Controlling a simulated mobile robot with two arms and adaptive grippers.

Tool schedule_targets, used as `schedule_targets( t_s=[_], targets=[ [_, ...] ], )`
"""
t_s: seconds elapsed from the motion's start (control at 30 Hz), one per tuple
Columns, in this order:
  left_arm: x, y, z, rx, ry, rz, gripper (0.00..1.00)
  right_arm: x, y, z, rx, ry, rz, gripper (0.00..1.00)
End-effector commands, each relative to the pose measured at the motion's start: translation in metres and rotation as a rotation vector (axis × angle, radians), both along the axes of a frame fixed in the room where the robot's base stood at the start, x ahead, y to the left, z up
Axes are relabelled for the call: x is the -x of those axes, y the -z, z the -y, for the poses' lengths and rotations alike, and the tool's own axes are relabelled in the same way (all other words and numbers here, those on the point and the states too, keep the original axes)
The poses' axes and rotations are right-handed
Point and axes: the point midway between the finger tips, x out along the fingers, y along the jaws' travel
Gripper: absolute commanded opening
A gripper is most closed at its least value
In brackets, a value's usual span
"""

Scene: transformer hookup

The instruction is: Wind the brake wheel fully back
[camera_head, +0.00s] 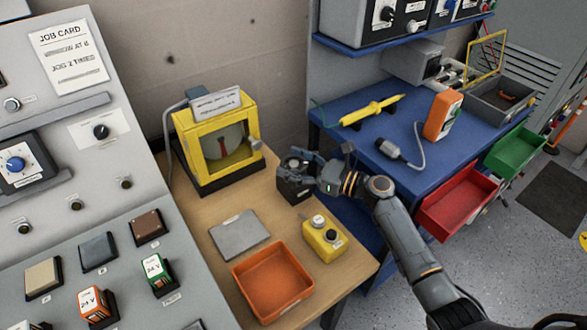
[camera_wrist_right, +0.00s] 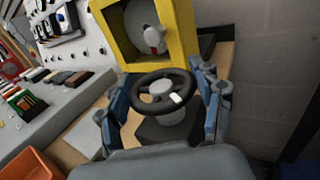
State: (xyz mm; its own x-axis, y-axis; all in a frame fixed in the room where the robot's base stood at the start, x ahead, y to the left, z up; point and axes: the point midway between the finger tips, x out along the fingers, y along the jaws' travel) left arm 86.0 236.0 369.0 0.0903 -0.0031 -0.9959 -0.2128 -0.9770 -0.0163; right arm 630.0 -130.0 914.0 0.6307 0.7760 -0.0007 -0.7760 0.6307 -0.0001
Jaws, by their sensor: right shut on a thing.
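The brake wheel is a black ring with a grey hub and a white mark on one spoke, seen best in the right wrist view (camera_wrist_right: 141,89). It sits on a dark base, which shows in the head view (camera_head: 292,190) on the right part of the wooden bench. My right gripper (camera_head: 312,168) reaches in from the right. In the wrist view its blue-grey fingers (camera_wrist_right: 158,82) stand on both sides of the wheel and are closed on its rim. The gripper hides part of the wheel in the head view. My left gripper is not in view.
A yellow-framed box with a dial (camera_head: 220,140) stands just behind the wheel. A blue bench (camera_head: 360,138) is to the right, a control panel (camera_head: 90,225) to the left.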

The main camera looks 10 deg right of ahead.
Motion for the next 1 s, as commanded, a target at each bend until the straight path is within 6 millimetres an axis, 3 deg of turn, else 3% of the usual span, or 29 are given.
schedule_targets(
  t_s=[0.03, 0.4, 1.0],
  targets=[
    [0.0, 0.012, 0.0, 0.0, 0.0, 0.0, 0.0, -0.002, 0.004, 0.001, 0.001, -0.037, 0.004, 0.34],
    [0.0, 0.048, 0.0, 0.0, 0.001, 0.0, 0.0, -0.001, 0.003, 0.0, -0.001, -0.285, 0.002, 0.34],
    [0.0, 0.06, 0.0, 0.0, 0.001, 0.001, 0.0, 0.001, 0.0, 0.0, -0.002, -0.393, 0.0, 0.34]
  ],
)
